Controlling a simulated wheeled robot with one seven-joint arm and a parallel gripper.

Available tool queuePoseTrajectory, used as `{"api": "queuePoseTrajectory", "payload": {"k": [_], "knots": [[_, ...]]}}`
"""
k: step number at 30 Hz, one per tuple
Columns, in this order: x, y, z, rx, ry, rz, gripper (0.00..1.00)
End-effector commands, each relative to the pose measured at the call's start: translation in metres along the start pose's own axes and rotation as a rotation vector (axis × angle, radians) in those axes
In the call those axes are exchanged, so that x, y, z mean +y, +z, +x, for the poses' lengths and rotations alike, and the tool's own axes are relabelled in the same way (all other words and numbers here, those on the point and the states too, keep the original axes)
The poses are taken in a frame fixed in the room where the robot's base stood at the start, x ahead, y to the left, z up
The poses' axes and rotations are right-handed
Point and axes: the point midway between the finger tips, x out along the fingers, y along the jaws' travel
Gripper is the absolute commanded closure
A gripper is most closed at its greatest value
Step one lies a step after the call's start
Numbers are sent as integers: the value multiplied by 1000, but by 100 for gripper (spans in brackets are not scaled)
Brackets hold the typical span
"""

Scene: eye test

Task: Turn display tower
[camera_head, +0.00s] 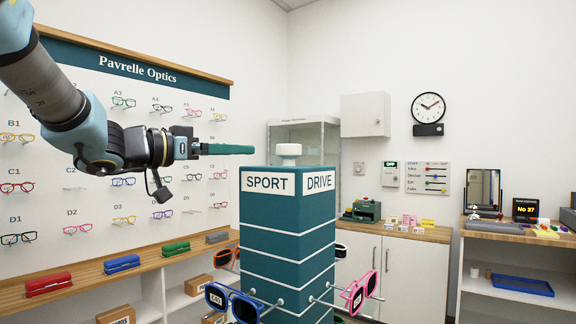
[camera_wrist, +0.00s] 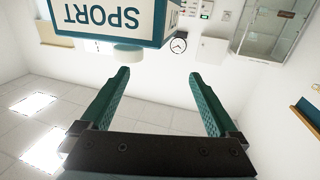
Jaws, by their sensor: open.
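The display tower (camera_head: 287,255) is a teal square column with white lines, standing in front of me in the head view. Its left face is labelled SPORT and its right face DRIVE. A white knob (camera_head: 288,152) sits on its top. Glasses hang on pegs low on its sides. The tower's SPORT label also shows upside down at the top of the wrist view (camera_wrist: 105,18). My gripper (camera_head: 250,149) has teal fingers and is level with the knob, to its left, apart from it. In the wrist view my gripper (camera_wrist: 160,75) is open with nothing between its fingers.
A wall board (camera_head: 130,150) of glasses stands at the left, over a wooden ledge with red, blue and green cases. A glass cabinet (camera_head: 305,140) stands behind the tower. A counter (camera_head: 400,232) with small items is at the right. Blue glasses (camera_head: 232,301) stick out from the tower's left face.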

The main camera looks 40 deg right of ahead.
Motion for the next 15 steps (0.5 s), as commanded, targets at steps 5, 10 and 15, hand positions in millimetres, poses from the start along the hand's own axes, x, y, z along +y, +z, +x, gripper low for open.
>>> {"api": "queuePoseTrajectory", "payload": {"k": [5, 10, 15], "knots": [[37, -5, 9, 1, 152, 0, 5], [41, -8, 26, 1, 161, -1, 5], [47, -8, 58, -1, 161, -1, 5]]}}
